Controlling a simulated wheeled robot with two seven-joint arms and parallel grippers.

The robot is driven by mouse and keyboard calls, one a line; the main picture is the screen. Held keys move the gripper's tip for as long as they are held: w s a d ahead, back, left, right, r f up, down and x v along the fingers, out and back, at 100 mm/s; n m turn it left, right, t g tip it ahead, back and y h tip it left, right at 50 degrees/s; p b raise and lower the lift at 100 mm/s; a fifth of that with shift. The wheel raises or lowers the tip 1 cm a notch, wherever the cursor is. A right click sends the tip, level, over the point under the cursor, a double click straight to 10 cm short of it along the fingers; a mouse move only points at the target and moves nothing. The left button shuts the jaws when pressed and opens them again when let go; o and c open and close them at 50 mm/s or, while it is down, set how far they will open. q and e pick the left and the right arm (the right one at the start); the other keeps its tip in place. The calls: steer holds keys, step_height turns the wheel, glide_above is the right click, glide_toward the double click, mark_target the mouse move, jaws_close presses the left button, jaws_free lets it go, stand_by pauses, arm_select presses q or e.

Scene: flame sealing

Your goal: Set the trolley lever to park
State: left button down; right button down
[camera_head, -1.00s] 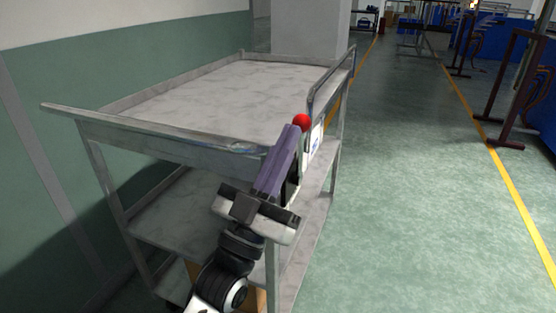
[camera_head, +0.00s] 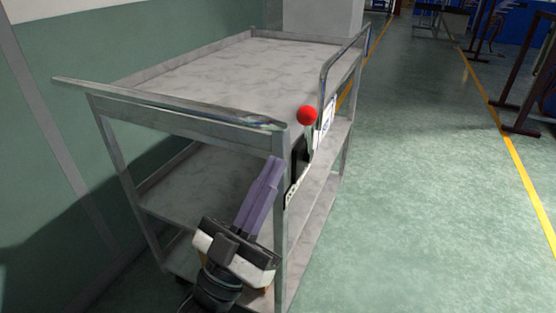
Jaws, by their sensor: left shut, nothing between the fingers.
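The trolley (camera_head: 190,131) is a grey metal cart with three shelves, standing beside the green wall. Its lever shows as a red ball knob (camera_head: 307,115) on a short stem at the right side of the front corner post. A dark plate (camera_head: 300,150) and a white label (camera_head: 327,118) sit by the lever. The park marking is too small to read. My left gripper (camera_head: 272,162), with purple fingers, is shut and empty. It is in front of the trolley's near end, below and left of the red knob, apart from it. My right gripper is out of view.
A green wall (camera_head: 60,130) closes off the left side, and a pillar (camera_head: 322,18) stands behind the trolley. Open green floor (camera_head: 420,190) lies to the right, with a yellow line (camera_head: 515,150). Dark metal frames (camera_head: 530,80) stand farther right.

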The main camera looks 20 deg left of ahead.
arm_select(q)
step_height(320, 180, down, 22)
steer(key=s+n+g+y, duration=0.1)
steer(key=s+g+y, duration=0.15)
steer(key=g, duration=0.55)
steer(key=s+a+f+g+y, duration=0.1)
steer(key=s+f+g+y, duration=0.1)
steer(key=s+f+g, duration=0.6)
steer(key=s+f, duration=0.4)
steer(key=f, duration=0.4)
steer(key=shift+s+a+f, duration=0.15)
steer(key=shift+s+a, duration=0.05)
steer(key=shift+s, duration=0.15)
steer(key=shift+a, duration=0.15)
